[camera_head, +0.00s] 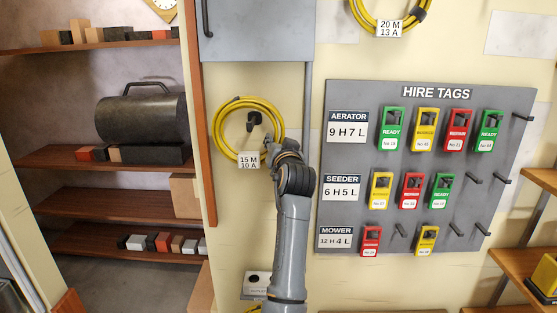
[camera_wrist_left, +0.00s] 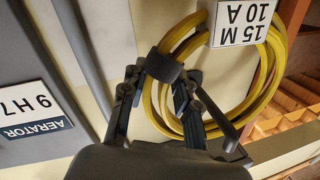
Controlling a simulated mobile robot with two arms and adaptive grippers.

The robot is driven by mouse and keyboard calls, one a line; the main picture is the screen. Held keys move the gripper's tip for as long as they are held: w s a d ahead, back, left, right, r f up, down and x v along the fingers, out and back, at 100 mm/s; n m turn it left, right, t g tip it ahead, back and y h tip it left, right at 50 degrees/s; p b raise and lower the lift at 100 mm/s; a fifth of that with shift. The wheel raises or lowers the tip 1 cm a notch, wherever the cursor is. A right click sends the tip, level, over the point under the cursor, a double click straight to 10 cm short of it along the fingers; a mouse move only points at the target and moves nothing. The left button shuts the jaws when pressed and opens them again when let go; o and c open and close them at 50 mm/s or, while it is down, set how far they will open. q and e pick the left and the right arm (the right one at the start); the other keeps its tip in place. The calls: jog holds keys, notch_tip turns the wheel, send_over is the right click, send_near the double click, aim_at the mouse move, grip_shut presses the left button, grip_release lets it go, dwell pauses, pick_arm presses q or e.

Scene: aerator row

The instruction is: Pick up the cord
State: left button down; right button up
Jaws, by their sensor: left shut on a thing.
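The cord is a coiled yellow loop (camera_head: 222,112) with a white "15 M 10 A" label, hanging at a black hook (camera_head: 254,120) on the cream wall. The coil also shows in the left wrist view (camera_wrist_left: 262,98), upside down. My left gripper (camera_head: 270,146) is at the coil's lower right side in the head view. The gripper partly hides the coil there. My right gripper is in neither view.
A grey "HIRE TAGS" board (camera_head: 400,215) with pegs and coloured tags is close to the right of my left arm. Another yellow coil (camera_head: 361,18) hangs above. A grey cabinet (camera_head: 258,30) is above the cord, and wooden shelves (camera_head: 105,168) stand at left.

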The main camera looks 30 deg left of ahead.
pick_arm(q)
jog(key=s+d+r+b, duration=0.3)
jog(key=s+r, duration=0.6)
jog(key=s, duration=0.3)
jog(key=shift+d+b, duration=0.35)
jog(key=shift+d, duration=0.25)
jog(key=shift+s, duration=0.1)
jog(key=shift+f, duration=0.15)
